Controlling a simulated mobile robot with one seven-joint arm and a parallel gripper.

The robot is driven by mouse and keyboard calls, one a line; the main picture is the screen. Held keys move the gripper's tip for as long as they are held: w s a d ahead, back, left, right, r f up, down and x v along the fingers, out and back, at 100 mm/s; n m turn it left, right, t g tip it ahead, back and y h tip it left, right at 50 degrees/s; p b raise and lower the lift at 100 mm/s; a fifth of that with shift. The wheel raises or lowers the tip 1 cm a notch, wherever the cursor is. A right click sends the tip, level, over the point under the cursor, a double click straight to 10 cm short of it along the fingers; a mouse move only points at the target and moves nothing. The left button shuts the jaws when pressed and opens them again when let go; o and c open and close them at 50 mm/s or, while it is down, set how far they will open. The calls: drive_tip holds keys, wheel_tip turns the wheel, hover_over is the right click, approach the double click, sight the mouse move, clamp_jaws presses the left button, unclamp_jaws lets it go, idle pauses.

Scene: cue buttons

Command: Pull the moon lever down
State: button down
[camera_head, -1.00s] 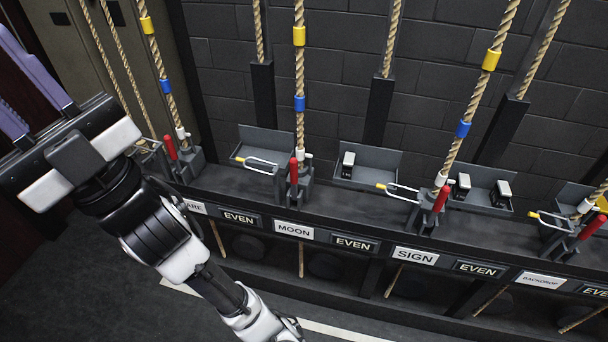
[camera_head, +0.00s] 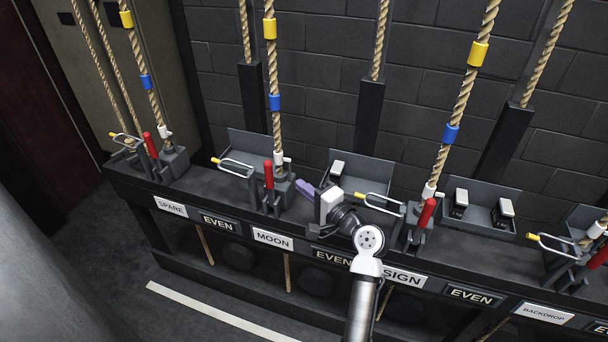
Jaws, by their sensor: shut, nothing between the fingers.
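The moon lever (camera_head: 268,176) has a red handle and stands upright in its grey bracket, above the white MOON label (camera_head: 273,239). A rope with yellow and blue bands rises just behind it. My gripper (camera_head: 300,185) is just right of the lever's bracket, its purple fingers pointing left toward the lever. The fingers look shut with nothing between them, and a small gap seems to separate them from the red handle. My wrist hides part of the rail and of the EVEN and SIGN labels.
The spare lever (camera_head: 150,145) stands to the left, the sign lever (camera_head: 426,213) close right of my wrist. A yellow-tipped wire loop (camera_head: 235,167) lies left of the moon lever. Floor in front is clear.

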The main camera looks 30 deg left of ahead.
sight(270, 185)
drive_tip(key=shift+d+f, duration=0.25)
drive_tip(key=shift+f, duration=0.1)
drive_tip(key=p+x, duration=0.2)
drive_tip(key=x, duration=0.8)
drive_tip(key=shift+p, duration=0.4)
drive_tip(key=shift+s+f, duration=0.1)
drive_tip(key=shift+s, duration=0.05)
drive_tip(key=shift+s+b, duration=0.3)
drive_tip(key=shift+b, duration=0.7)
